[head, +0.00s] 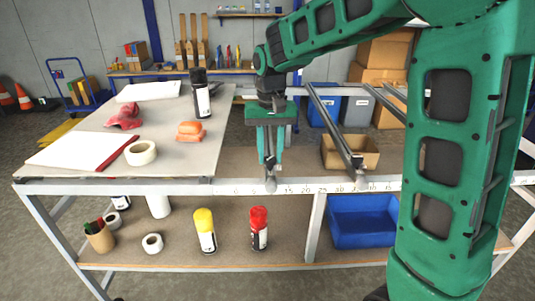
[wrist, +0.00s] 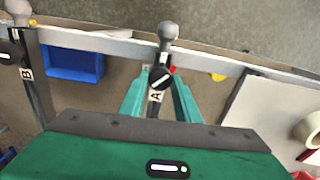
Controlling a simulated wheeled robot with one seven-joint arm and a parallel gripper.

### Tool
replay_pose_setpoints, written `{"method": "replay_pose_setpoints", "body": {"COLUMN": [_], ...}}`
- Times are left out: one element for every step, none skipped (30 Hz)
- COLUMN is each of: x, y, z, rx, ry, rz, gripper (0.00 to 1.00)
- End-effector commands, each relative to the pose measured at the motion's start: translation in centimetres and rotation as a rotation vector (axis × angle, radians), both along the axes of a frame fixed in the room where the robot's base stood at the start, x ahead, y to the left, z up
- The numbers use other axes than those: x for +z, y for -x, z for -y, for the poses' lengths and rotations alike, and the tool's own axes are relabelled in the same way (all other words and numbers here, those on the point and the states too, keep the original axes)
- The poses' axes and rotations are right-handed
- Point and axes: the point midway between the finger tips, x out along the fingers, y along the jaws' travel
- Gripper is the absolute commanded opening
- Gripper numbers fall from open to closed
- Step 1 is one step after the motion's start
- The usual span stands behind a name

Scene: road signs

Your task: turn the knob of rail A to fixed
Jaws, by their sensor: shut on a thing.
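Rail A (wrist: 157,106) is a dark bar with a white "A" label, running toward a rounded grey end (wrist: 168,31) at the table's front edge. Its black round knob (wrist: 161,77) has a white pointer line slanting to the upper right, toward a small red mark; a small green mark shows at its left. My green gripper (wrist: 162,83) has a finger on each side of the knob and is shut on it. In the head view my gripper (head: 269,158) points down over rail A's front end (head: 271,184); the knob is hidden there.
Rail B (wrist: 38,93) with its own black knob (wrist: 8,53) lies to the left in the wrist view. A cardboard box (head: 350,152) is right.

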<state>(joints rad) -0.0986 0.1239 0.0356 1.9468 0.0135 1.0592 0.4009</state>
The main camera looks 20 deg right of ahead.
Motion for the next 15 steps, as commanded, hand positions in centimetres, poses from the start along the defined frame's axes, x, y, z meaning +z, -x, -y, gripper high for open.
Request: {"method": "replay_pose_setpoints", "body": {"x": [0.10, 0.10, 0.11, 0.11, 0.11, 0.11, 0.11, 0.11, 0.11, 0.12, 0.12, 0.12, 0.12, 0.12, 0.12], "y": [-0.09, -0.10, -0.09, -0.10, -0.09, -0.10, -0.10, -0.10, -0.10, -0.11, -0.11, -0.11, -0.11, -0.11, -0.11], "z": [0.04, 0.05, 0.04, 0.02, 0.00, -0.02, -0.03, -0.03, -0.02, -0.01, -0.01, -0.01, -0.02, -0.04, -0.05], "rx": [-0.045, -0.073, -0.111, -0.139, -0.167, -0.204, -0.233, -0.261, -0.299, -0.328, -0.356, -0.393, -0.420, -0.447, -0.482], "ry": [0.000, 0.000, -0.001, -0.001, -0.001, -0.001, -0.001, -0.001, -0.001, -0.001, -0.001, -0.001, -0.001, -0.001, -0.001], "rz": [0.003, 0.003, 0.003, 0.003, 0.004, 0.004, 0.004, 0.004, 0.004, 0.004, 0.004, 0.004, 0.004, 0.004, 0.004], "gripper": [0.07, 0.07, 0.07, 0.07, 0.07, 0.07, 0.07, 0.07, 0.07, 0.07, 0.07, 0.07, 0.07, 0.07, 0.07]}}
